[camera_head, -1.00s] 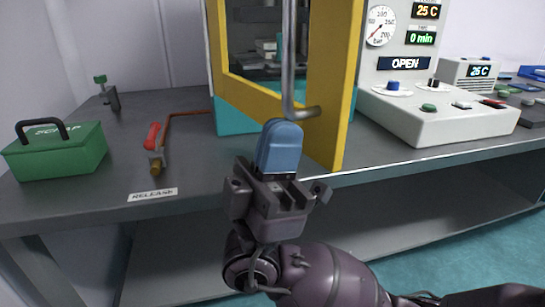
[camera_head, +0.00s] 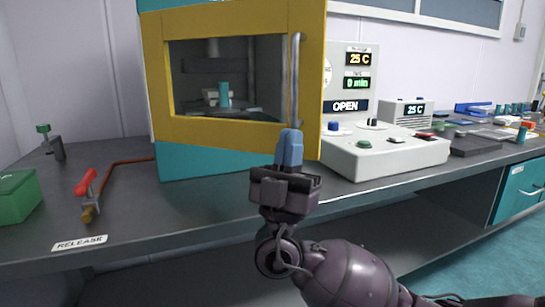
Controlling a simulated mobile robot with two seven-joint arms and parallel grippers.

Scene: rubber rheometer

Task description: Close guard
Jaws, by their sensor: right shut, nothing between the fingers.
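The guard (camera_head: 228,132) is a yellow frame with a window, standing across the front of the teal machine (camera_head: 190,165). I cannot tell whether it sits flush. Its grey vertical bar handle (camera_head: 295,82) is near its right edge. My right gripper (camera_head: 290,135) has its blue fingers together, with nothing between them. They are in front of the guard's lower right corner, at the handle's lower end; I cannot tell whether they touch it. The handle's lower end is hidden behind the fingers. The control panel's sign (camera_head: 345,106) reads OPEN. My left gripper is not in view.
The white control console (camera_head: 385,155) stands close to the right of the guard. A red-handled valve (camera_head: 86,184) with a pipe and a green box (camera_head: 18,197) are at the left. The bench front (camera_head: 190,215) below the machine is clear.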

